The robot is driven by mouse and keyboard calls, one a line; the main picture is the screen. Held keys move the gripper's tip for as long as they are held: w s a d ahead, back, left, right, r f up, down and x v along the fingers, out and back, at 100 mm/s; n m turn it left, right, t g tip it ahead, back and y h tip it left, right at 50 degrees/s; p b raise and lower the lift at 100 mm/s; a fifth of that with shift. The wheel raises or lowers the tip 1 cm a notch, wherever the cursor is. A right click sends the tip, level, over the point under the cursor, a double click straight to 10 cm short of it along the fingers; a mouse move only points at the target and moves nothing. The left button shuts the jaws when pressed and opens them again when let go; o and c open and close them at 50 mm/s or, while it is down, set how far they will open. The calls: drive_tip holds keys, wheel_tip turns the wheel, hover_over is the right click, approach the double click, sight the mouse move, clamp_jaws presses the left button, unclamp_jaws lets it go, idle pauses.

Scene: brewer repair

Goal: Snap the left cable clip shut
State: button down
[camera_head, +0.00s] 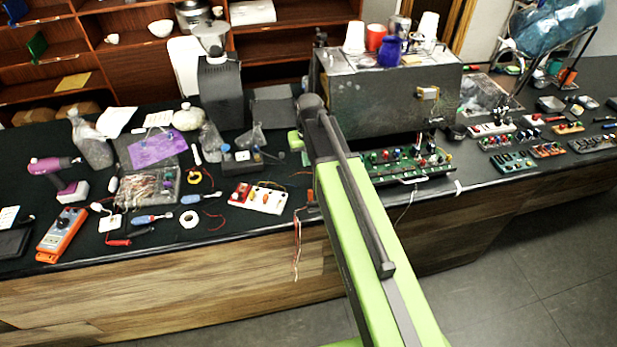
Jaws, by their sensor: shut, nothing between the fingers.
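The big metal brewer (370,98) stands on the dark counter, with a green circuit board (432,161) low at its front. A small orange piece (311,196) sits at the counter's front edge, just left of my arm. Thin loose wires (297,245) hang below it. A small white piece (458,187) is on the front edge farther right. I cannot tell whether either piece is a cable clip, or open or shut. My green arm reaches up across the middle of the picture. My gripper is not visible, apparently hidden behind the arm.
Several small boards fill the right end. The floor in front is clear.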

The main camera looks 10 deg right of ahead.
sight(310, 195)
drive_tip(key=shift+s+f, duration=0.15)
drive_tip(key=shift+f, duration=0.05)
drive_tip(key=f+b, duration=0.3)
drive_tip(key=w+f+b, duration=0.1)
drive_tip(key=f+b, duration=0.7)
drive_tip(key=shift+w+f, duration=0.1)
drive_tip(key=shift+w, duration=0.25)
drive_tip(key=s+r+p, duration=0.1)
drive_tip(key=s+r, duration=0.1)
drive_tip(key=s, duration=0.1)
drive_tip(key=shift+s+r+p, duration=0.1)
drive_tip(key=shift+s+p, duration=0.2)
drive_tip(key=shift+p, duration=0.05)
drive_tip(key=shift+s, duration=0.35)
drive_tip(key=shift+w, duration=0.1)
